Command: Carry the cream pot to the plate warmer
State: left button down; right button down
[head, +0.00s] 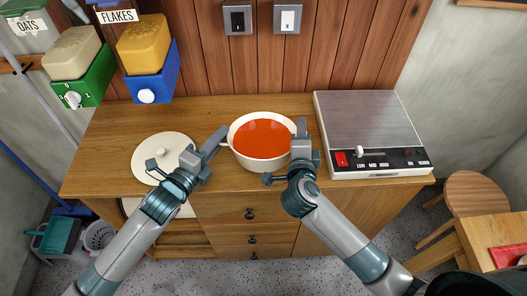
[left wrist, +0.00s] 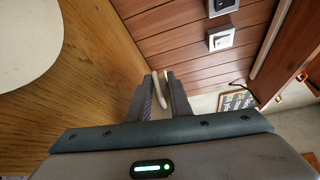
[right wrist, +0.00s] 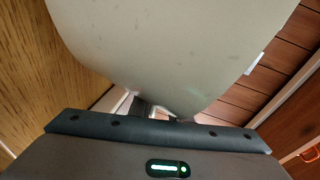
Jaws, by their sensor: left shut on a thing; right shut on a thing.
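The cream pot (head: 257,163), full of red-orange soup, is at the middle of the wooden cabinet top; I cannot tell whether it rests on it or is slightly raised. It looks level. My left gripper (head: 222,139) is shut on its left handle, a pale loop between the fingers in the left wrist view (left wrist: 160,92). My right gripper (head: 302,130) is shut at the pot's right side; the handle there is hidden. The pot's wall fills much of the right wrist view (right wrist: 165,50). The plate warmer (head: 368,120), a flat steel top with a black control strip, stands just right of the pot.
A cream lid (head: 150,148) lies on the cabinet top (head: 118,130) at left, partly behind my left gripper. Two wall dispensers, oats (head: 72,55) and flakes (head: 145,45), hang at the back left. A round stool (head: 478,192) stands at right. The plate warmer's top is clear.

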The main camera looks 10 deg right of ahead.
aim_at(366, 116)
jog(key=i+l, duration=0.1)
jog(key=l, duration=0.55)
jog(key=i+l, duration=0.1)
jog(key=l, duration=0.55)
jog(key=i+l+u, duration=0.1)
jog(key=l, duration=0.5)
